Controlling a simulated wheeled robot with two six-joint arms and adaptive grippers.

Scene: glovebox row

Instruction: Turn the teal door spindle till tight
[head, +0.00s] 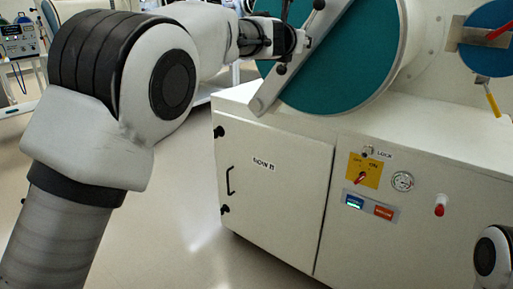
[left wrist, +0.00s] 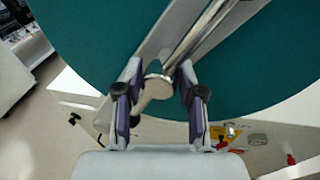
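The large round teal door (head: 345,65) is on the front of the white glovebox, with a grey crossbar (head: 268,92) across it. The spindle handle, a thin bar with dark ball ends (head: 281,69), stands out in front of the door. In the left wrist view a shiny metal bar (left wrist: 203,36) and its rounded end (left wrist: 153,92) show against the teal door (left wrist: 90,40). My left gripper (left wrist: 160,105) is open, with one finger on each side of that end; its left finger is close to it, contact unclear. It also shows in the head view (head: 284,42). My right gripper is out of view.
Below the door is a white cabinet (head: 275,185) with a black handle. Right of it are a yellow switch plate (head: 364,170), a gauge (head: 402,181) and a red knob (head: 440,205). A blue disc (head: 485,55) with a red handle is at upper right.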

